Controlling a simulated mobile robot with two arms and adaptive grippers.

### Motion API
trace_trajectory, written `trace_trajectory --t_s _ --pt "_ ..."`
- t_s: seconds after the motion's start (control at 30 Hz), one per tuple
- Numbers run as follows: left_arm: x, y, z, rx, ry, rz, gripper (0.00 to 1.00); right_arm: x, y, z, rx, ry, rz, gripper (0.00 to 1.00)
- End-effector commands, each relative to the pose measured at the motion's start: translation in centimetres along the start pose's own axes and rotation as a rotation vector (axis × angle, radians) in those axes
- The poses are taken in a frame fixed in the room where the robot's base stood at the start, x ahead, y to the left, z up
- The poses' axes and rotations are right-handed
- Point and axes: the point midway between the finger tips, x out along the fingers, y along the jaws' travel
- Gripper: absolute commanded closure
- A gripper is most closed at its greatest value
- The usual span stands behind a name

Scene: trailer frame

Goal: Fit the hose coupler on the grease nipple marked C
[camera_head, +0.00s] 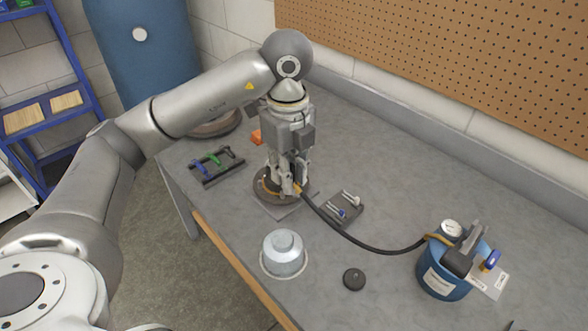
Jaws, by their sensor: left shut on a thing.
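My left gripper (285,188) points down over a round dark base (262,198) on a flat plate. It is shut on the end of the black hose (345,236), where the hose coupler is; the fingers hide most of the coupler. The hose runs right across the table to a blue grease bucket (440,283) with a gauge (452,229) and a pump head. The grease nipples and their letters are too small or hidden, so I cannot tell which is C, or whether the coupler touches one. My right gripper is not in view.
A metal canister (284,254) and a black disc (354,279) stand nearer the front edge. The table's back right is clear, before a pegboard (450,60).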

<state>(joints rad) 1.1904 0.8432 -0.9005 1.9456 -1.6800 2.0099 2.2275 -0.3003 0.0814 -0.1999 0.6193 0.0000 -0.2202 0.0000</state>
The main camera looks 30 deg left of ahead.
Motion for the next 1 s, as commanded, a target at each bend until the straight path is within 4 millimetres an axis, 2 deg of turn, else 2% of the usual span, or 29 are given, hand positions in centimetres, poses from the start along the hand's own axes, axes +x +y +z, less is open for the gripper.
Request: trace_trajectory --t_s 0.1,0.33,1.0 --pt "-1.0 1.5 -1.1 0.002 -0.003 -0.004 1.00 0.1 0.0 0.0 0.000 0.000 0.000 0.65" --pt "-1.9 3.3 -2.5 -0.001 -0.001 -0.002 1.00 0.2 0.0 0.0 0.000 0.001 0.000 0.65" --pt "-5.2 3.6 -2.8 -0.001 0.001 0.000 1.00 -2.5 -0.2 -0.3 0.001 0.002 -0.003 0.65"
